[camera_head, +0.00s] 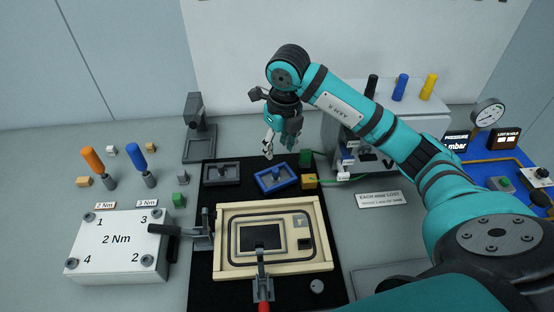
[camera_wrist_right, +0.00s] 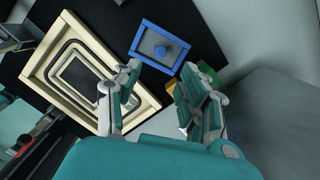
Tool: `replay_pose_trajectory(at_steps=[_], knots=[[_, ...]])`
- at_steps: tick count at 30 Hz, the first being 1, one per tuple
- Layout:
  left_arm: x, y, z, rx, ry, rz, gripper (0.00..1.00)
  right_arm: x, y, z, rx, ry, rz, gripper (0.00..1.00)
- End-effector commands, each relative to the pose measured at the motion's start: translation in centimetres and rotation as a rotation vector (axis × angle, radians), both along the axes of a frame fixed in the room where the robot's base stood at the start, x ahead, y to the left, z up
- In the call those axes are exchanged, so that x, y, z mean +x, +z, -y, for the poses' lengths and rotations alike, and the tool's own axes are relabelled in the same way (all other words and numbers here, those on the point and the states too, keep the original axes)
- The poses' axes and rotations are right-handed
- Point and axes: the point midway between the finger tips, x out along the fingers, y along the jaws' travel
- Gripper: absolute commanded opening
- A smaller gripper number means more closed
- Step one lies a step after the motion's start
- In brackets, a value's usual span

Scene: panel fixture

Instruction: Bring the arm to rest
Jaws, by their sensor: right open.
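My right arm (camera_head: 400,145) reaches in from the right in the head view, teal with dark bands. My right gripper (camera_head: 281,145) hangs pointing down above the back of the black mat, open and empty. In the right wrist view its fingers (camera_wrist_right: 160,105) are spread with nothing between them. Below it lie a blue frame (camera_head: 276,178) with a grey centre and a knob, also in the right wrist view (camera_wrist_right: 160,47), and a grey frame (camera_head: 221,173). The gripper appears apart from both. My left gripper is not in view.
A cream panel fixture (camera_head: 227,262) sits on the mat with a red-handled clamp (camera_head: 263,285) at its front. A white 2 Nm block (camera_head: 118,256) and two drivers stand left. Green (camera_head: 306,157) and yellow (camera_head: 309,181) blocks sit right of the blue frame. A gauge (camera_head: 487,113) stands far right.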

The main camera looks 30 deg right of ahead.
Motion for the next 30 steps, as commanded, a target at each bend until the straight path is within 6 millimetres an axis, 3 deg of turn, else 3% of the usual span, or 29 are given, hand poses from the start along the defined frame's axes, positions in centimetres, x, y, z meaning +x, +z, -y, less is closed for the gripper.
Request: replay_pose_trajectory(at_steps=[6,22,25,30], knots=[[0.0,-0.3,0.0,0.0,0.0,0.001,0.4,-0.2,1.7,0.0,0.0,0.001,0.0,0.42],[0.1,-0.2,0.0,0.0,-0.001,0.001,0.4,-0.2,1.9,0.0,0.0,0.0,0.0,0.42],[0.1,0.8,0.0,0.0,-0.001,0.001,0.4,-0.2,2.9,0.0,0.0,0.0,0.0,0.42],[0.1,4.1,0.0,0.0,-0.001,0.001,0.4,-0.2,6.2,0.0,0.0,0.0,0.0,0.42]])
